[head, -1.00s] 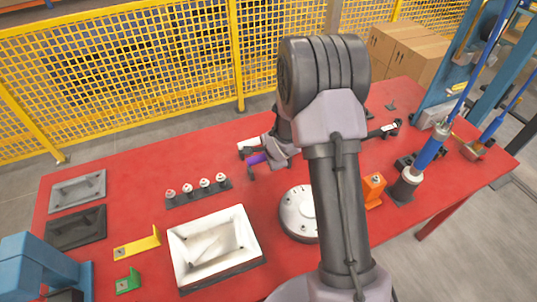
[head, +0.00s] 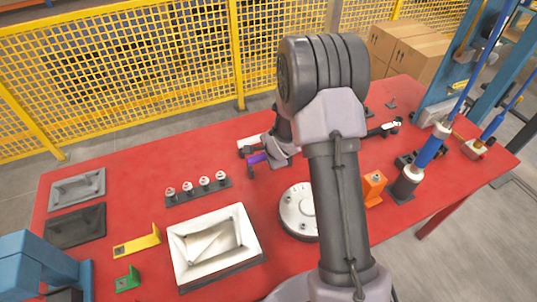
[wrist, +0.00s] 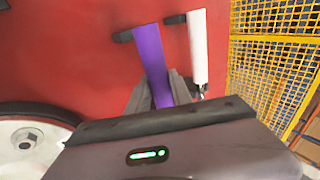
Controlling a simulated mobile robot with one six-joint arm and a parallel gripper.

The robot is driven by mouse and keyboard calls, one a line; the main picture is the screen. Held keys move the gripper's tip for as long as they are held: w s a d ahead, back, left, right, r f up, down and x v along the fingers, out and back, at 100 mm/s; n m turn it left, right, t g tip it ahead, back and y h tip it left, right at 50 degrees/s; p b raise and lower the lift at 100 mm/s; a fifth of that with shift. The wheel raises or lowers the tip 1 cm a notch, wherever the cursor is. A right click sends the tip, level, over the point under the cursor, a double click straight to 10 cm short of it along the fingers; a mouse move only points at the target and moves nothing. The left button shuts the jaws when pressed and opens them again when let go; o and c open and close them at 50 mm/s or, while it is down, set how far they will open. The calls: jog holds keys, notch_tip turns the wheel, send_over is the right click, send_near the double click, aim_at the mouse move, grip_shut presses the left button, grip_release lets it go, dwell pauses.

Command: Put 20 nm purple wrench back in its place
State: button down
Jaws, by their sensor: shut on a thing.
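The purple wrench (head: 257,158) is at the far side of the red table, partly hidden by my gripper in the head view. In the wrist view the purple wrench (wrist: 151,55) lies between the two grey fingers of my gripper (wrist: 160,92), which is shut on it. A white-handled tool (wrist: 198,48) lies alongside the purple wrench to the right in the wrist view, apart from it. The white tool's end (head: 247,142) also shows in the head view, just behind the purple wrench. My arm hides the far ends of both tools in the head view.
On the red table (head: 130,185) stand a white tray (head: 180,262), a row of several small fittings (head: 198,190), a round metal flange (head: 297,210) and an orange block (head: 374,188). Blue-handled tools (head: 432,145) stand at the right. A yellow mesh fence (head: 120,75) runs behind the table.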

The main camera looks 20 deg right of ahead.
jog(key=shift+f+b, duration=0.5)
jog(key=shift+f, duration=0.2)
jog(key=c, duration=1.1)
grip_release()
jog(key=p+v, duration=0.6)
jog(key=v, duration=1.1)
jog(key=shift+s+r+p, duration=0.1)
jog(key=shift+r+p, duration=0.15)
jog(key=shift+p, duration=0.05)
jog(key=s+a+r+n+b, duration=0.4)
jog(key=s+a+r+n, duration=0.25)
jog(key=s+r, duration=0.3)
jog(key=s+a+r+n+y+b, duration=0.1)
jog(key=s+a+n, duration=0.1)
jog(key=s, duration=0.2)
jog(key=s+a+r+n+y, duration=0.1)
jog(key=s+a+n, duration=0.2)
jog(key=s, duration=0.1)
jog(key=s+a+r+n+g+y+b, duration=0.1)
jog(key=s+a+r+n, duration=0.1)
jog(key=s, duration=0.2)
jog(key=shift+a+r+n+b, duration=0.15)
jog(key=shift+n+b, duration=0.1)
jog(key=shift+b, duration=0.05)
